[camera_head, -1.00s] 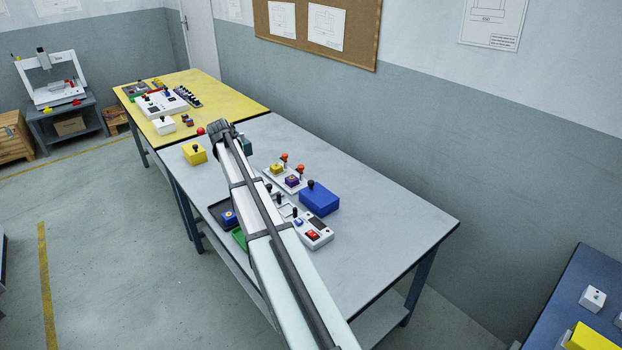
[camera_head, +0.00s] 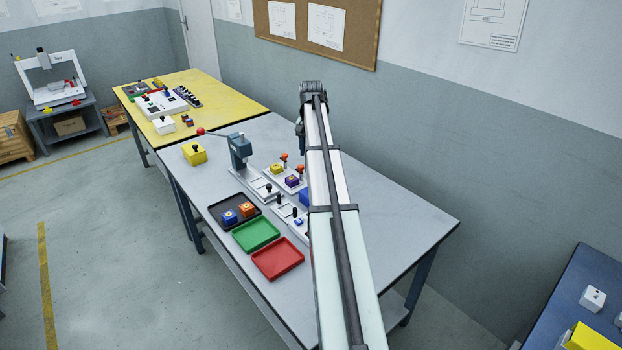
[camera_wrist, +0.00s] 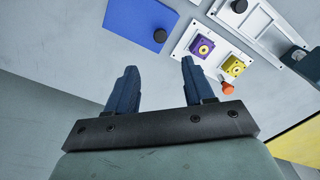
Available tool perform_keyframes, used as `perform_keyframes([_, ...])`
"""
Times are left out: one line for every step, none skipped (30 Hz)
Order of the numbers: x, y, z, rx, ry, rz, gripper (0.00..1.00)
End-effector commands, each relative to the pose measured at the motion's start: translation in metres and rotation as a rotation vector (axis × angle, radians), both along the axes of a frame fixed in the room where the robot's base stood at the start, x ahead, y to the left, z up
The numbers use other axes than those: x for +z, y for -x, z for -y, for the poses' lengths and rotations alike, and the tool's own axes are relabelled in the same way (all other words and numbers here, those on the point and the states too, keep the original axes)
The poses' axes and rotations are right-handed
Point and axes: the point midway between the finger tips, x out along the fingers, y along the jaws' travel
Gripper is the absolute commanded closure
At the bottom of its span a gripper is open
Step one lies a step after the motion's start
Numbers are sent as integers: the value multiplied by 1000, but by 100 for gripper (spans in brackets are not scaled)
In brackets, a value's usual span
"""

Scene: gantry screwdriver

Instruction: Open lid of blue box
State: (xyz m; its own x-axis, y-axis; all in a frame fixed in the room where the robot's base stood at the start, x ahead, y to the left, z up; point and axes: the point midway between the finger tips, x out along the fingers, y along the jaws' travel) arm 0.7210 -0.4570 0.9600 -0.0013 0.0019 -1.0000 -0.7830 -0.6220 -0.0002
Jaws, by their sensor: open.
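The blue box (camera_wrist: 137,22) shows in the wrist view at the top left, with a dark round knob (camera_wrist: 160,35) on its lid. The lid looks closed. In the head view only a sliver of the blue box (camera_head: 304,196) shows, as my arm hides the rest. My gripper (camera_wrist: 158,72) is open and empty in the wrist view, and the box lies beyond its left finger, apart from it. In the head view the fingers are mostly hidden behind my arm.
Beside the box, a white fixture holds a purple block (camera_wrist: 202,46) and a yellow block (camera_wrist: 233,65). A grey press (camera_head: 240,150) stands farther left. A black tray (camera_head: 220,222), green tray (camera_head: 255,234) and red tray (camera_head: 277,258) line the front. The right tabletop is clear.

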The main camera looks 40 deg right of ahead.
Motion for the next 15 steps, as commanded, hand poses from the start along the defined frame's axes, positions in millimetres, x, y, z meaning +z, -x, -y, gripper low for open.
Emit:
perform_keyframes([-8,1,-1,0,0,-1,47])
perform_keyframes([-13,1,-1,0,0,-1,47])
perform_keyframes([-20,1,-1,1,0,-1,47])
perform_keyframes([-26,1,-1,1,0,-1,47])
perform_keyframes([-31,1,-1,1,0,-1,47])
perform_keyframes([-38,1,-1,1,0,-1,47])
perform_keyframes([-43,1,-1,1,1,-1,47])
perform_keyframes([-49,0,-1,1,1,-1,47])
perform_keyframes([-56,0,-1,1,0,-1,47])
perform_keyframes([-61,0,-1,1,1,-1,47])
perform_keyframes([-66,0,-1,1,1,-1,47])
perform_keyframes([-73,0,-1,1,1,-1,47])
perform_keyframes([-78,0,-1,1,1,-1,47])
perform_keyframes([-82,0,-1,1,1,-1,47])
perform_keyframes([-88,0,-1,1,1,-1,47])
